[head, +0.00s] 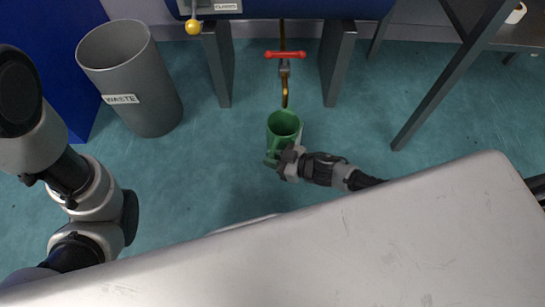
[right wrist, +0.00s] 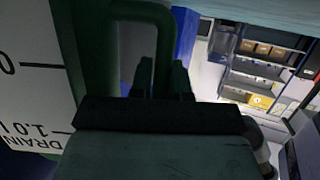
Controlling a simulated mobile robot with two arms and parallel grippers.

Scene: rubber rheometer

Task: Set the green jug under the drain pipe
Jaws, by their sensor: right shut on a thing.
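The green jug (head: 284,123) is upright with its open mouth facing up, just below the copper drain pipe (head: 285,97) in the head view. The pipe's lower end shows close to the jug's far rim; I cannot tell whether it is over the mouth. My right gripper (head: 281,161) is shut on the jug's handle at its near side. In the right wrist view the green handle (right wrist: 95,50) is at the fingers (right wrist: 163,80), beside a white scale label reading DRAIN (right wrist: 35,100). Whether the jug touches the floor is unclear. My left gripper is out of view.
A red valve handle (head: 284,55) sits on the pipe under the blue machine (head: 285,8), between two dark legs (head: 218,65) (head: 337,62). A grey waste bin (head: 135,80) stands at left. A pale tabletop (head: 350,250) fills the front. Green floor (head: 225,150) around the jug is clear.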

